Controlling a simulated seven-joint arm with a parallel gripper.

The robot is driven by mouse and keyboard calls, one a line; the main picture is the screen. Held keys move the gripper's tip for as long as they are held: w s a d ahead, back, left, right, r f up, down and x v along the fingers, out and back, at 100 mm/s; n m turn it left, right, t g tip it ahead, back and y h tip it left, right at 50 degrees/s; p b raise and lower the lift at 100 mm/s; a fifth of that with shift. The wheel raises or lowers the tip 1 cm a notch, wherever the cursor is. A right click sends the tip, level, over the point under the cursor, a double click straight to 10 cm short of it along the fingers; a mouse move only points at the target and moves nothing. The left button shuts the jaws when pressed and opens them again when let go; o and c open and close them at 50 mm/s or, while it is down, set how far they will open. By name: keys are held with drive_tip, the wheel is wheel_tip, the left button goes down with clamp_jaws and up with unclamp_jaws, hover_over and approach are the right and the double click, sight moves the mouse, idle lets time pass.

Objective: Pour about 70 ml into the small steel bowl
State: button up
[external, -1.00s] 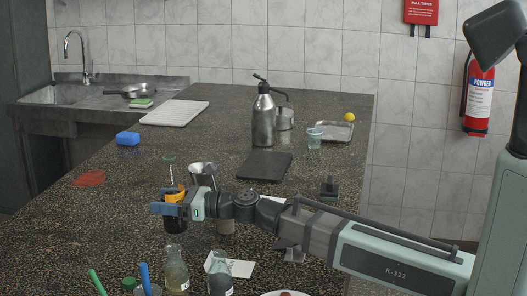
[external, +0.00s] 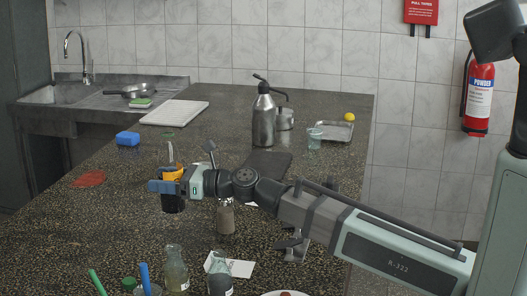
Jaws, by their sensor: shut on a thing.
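My gripper (external: 168,187) is shut on an upright bottle with a dark lower part (external: 173,204), an orange-yellow band and a clear, narrow neck. It is held over the left-middle of the speckled counter; its height above the surface is hard to judge. I cannot pick out the small steel bowl with certainty. A grey metal piece (external: 209,147) shows just above my wrist, and I cannot tell what it belongs to.
Two glass bottles (external: 176,270) (external: 220,275) and a brown jar (external: 226,218) stand in front of my arm. A steel flask (external: 264,122), a clear cup (external: 314,140) and a tray (external: 342,131) stand behind. A blue sponge (external: 128,138) and red patch (external: 89,179) are left.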

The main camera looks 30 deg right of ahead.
sight(162, 163)
wheel_tip(162, 163, up, 4)
drive_tip(key=shift+r, duration=0.15)
drive_tip(key=w+d+f, duration=0.1)
drive_tip(key=w+d, duration=1.2)
drive_tip(key=d, duration=0.3)
drive_tip(key=w+d, duration=1.2)
drive_tip(key=d, duration=0.3)
wheel_tip(162, 163, down, 11)
drive_tip(key=shift+w, duration=0.2)
drive_tip(key=shift+d, duration=0.2)
